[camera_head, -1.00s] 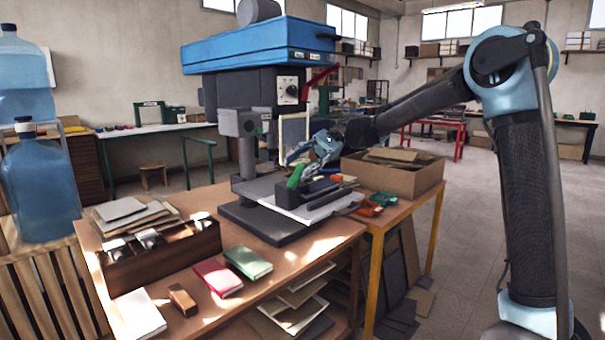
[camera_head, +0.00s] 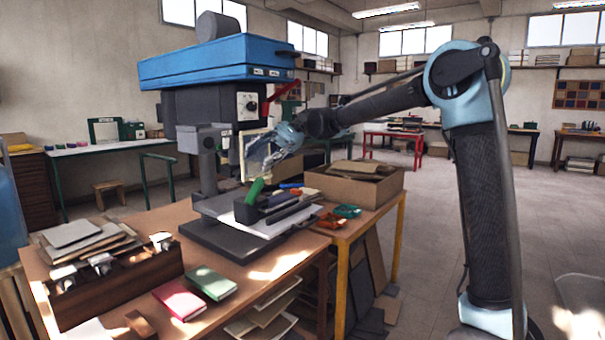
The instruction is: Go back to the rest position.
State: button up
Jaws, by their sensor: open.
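My gripper (camera_head: 268,162) is at the end of my arm, which reaches in from the right. It hangs in front of the blue-topped press (camera_head: 215,62), above the press bed. It is open, and I see nothing between its fingers. A green-handled item (camera_head: 255,191) and a dark block (camera_head: 275,206) are on the white sheet on the press bed, just below the gripper. The gripper seems apart from them, though the fingertips are small in this view.
The wooden table (camera_head: 150,222) bears a dark box (camera_head: 118,285), a red book (camera_head: 179,301) and a green book (camera_head: 211,283). A cardboard box (camera_head: 352,190) stands on the side table right of the press. Open floor (camera_head: 570,235) lies to the right.

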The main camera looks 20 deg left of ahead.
jog(key=w+d+f+m+t+y, duration=0.1)
jog(key=d+f+t, duration=0.45)
jog(key=d, duration=0.85)
jog(key=w+d+f+m+t, duration=0.15)
jog(key=d+f+t, duration=0.4)
jog(key=d, duration=0.85)
jog(key=s+d+f+t+h, duration=0.2)
jog(key=s+d+f+h, duration=0.1)
jog(key=d+f, duration=0.9)
jog(key=s+d+f+t+h, duration=0.2)
jog(key=s+d+f, duration=0.3)
jog(key=d+f, duration=0.6)
jog(key=d, duration=0.5)
jog(key=shift+s+f+t+h, duration=0.15)
jog(key=shift+f+t+h, duration=0.15)
jog(key=shift+f+h, duration=0.1)
jog(key=shift+d, duration=0.1)
jog(key=shift+c, duration=0.6)
